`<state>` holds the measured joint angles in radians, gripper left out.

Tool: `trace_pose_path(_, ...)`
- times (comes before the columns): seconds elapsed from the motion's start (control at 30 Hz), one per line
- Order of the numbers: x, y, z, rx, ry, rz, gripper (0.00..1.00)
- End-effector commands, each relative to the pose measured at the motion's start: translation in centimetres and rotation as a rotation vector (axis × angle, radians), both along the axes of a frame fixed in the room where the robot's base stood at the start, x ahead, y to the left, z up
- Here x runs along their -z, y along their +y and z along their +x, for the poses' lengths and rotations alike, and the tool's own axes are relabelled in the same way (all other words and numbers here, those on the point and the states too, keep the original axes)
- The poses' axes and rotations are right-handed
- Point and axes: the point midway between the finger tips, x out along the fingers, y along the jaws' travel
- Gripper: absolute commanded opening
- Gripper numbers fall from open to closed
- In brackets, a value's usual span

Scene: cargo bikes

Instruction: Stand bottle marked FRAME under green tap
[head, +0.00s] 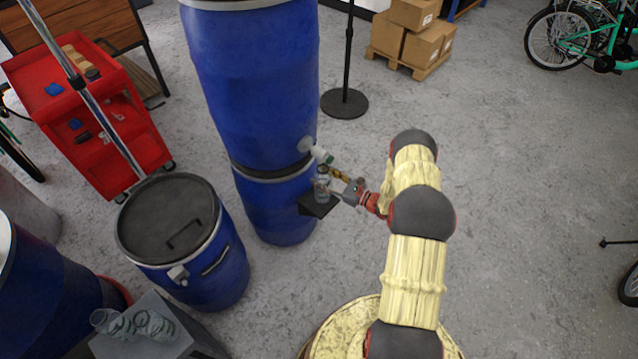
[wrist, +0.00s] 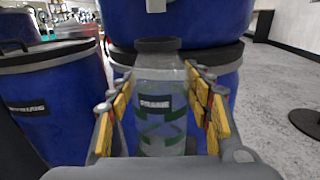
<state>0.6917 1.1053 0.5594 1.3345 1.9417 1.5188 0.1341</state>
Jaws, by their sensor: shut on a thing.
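The clear bottle with a dark cap and a label reading FRAME (wrist: 154,103) stands upright between the yellow pads of my gripper (wrist: 160,84), which is shut on it. In the head view the bottle (head: 322,191) is at or just above a small black shelf (head: 318,208) on the front of the stacked blue barrels. I cannot tell whether its base touches the shelf. A pale tap with a green part (head: 322,154) sticks out of the upper barrel (head: 250,80), just above the bottle. The tap's lower end (wrist: 156,5) shows at the top of the wrist view.
Clear bottles (head: 150,325) are on a grey box at lower left. A red cart (head: 85,120), a black pole base (head: 344,103) and boxes on a pallet (head: 410,40) stand farther off.

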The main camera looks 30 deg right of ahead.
Motion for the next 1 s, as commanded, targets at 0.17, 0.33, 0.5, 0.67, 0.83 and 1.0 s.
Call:
trace_pose_path(0.17,0.0,0.7,1.4,0.001,-0.001,-0.002,0.21)
trace_pose_path(0.33,1.5,0.7,1.4,0.001,0.000,0.000,0.21)
trace_pose_path(0.5,3.6,0.8,1.4,0.001,0.000,0.001,0.21)
trace_pose_path(0.67,3.5,0.7,1.4,0.001,0.000,-0.001,0.21)
trace_pose_path(0.83,3.7,0.7,1.4,0.001,0.000,-0.001,0.21)
trace_pose_path(1.0,3.8,0.7,1.4,0.001,0.000,-0.001,0.56)
